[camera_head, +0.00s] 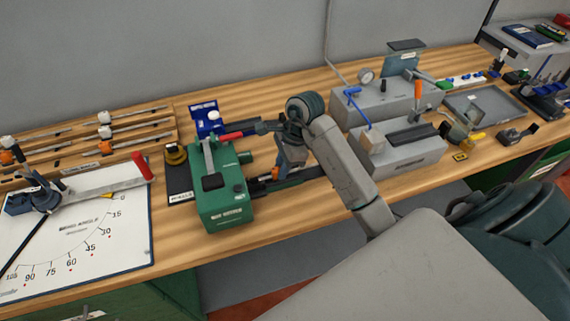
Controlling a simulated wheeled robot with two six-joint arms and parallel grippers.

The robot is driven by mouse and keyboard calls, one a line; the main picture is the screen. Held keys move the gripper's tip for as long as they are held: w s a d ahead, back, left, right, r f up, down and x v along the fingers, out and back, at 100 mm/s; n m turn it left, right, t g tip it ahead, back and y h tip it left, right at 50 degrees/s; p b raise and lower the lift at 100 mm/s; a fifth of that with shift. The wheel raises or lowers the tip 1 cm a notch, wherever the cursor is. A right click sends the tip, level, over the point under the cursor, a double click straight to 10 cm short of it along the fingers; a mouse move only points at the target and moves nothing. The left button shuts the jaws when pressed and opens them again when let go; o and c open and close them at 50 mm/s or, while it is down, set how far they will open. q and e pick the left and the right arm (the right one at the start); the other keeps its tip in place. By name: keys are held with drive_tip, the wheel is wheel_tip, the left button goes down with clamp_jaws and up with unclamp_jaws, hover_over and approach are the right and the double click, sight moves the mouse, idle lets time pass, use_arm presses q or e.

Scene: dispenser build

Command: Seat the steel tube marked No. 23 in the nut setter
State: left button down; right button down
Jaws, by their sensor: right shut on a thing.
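The nut setter (226,203) is a green block with a grey lever on top and a short green barrel on its right side. It stands on the bench left of the middle. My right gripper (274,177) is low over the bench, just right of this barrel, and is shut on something. The held thing is too small and too covered to make out, so I cannot tell whether it touches the barrel. No tube marked No. 23 can be read. My left gripper is not in view.
A white angle board (95,235) with a red-handled bender lies at left. Behind it is a wooden rack (75,140) of rods. A blue device (204,113) stands behind the nut setter. Grey machines (405,150) and a grey tray (486,106) fill the right side.

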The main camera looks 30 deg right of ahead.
sight(277, 169)
drive_tip(key=shift+w+a+p, duration=0.15)
drive_tip(key=shift+a+p, duration=0.2)
drive_tip(key=shift+a, duration=0.3)
drive_tip(key=c, duration=0.9)
unclamp_jaws()
drive_tip(key=shift+r+p, duration=3.55)
drive_tip(key=shift+f, duration=0.1)
